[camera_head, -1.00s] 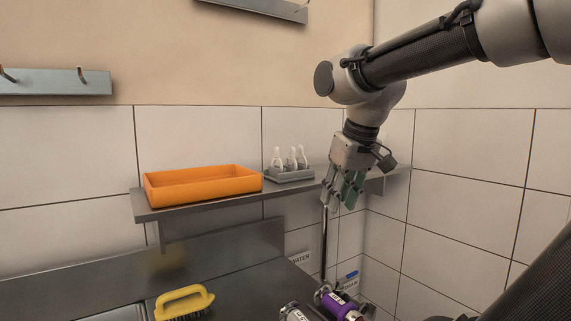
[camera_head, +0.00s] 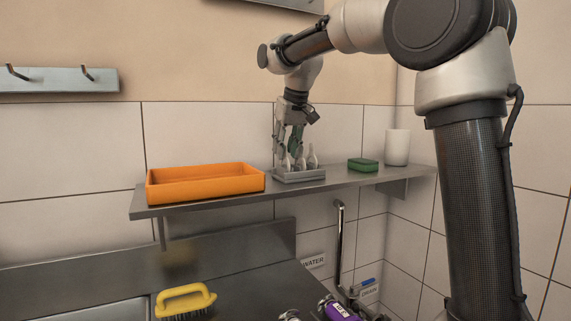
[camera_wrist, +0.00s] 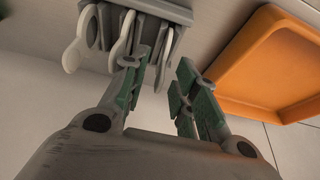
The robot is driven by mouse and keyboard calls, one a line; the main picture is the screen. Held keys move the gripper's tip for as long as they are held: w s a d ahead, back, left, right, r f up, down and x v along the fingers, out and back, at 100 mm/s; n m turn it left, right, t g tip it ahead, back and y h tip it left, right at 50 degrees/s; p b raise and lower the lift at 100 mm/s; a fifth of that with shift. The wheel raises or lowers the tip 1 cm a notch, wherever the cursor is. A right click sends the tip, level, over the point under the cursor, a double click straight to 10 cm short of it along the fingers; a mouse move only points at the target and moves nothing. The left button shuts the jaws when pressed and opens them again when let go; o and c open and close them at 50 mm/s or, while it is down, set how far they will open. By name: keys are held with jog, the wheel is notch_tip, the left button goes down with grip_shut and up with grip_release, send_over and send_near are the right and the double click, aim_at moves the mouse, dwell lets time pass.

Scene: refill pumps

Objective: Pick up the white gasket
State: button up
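Several white, paddle-shaped pieces with rounded ends (camera_wrist: 120,48) stand in a grey holder (camera_head: 300,176) on the wall shelf. I cannot tell whether one of them is the white gasket; no plain ring shows. In the wrist view the holder (camera_wrist: 158,10) is at the top, left of centre. My gripper (camera_wrist: 160,72) is open, its green-padded fingers apart. The end of one white piece (camera_wrist: 162,78) shows between the fingertips, with no visible grip on it. In the head view my gripper (camera_head: 289,148) points down over the holder and partly hides the pieces.
An orange tray (camera_head: 205,184) stands left of the holder on the shelf (camera_head: 340,183). A green sponge (camera_head: 363,165) and a white cup (camera_head: 397,147) stand to the right. Below are a yellow brush (camera_head: 185,301), a tap pipe (camera_head: 339,240) and a purple pump (camera_head: 338,311).

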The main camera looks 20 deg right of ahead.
jog(key=shift+x, duration=1.1)
jog(key=shift+c, duration=0.3)
grip_shut()
notch_tip(320, 180, up, 10)
jog(key=shift+r, duration=0.1)
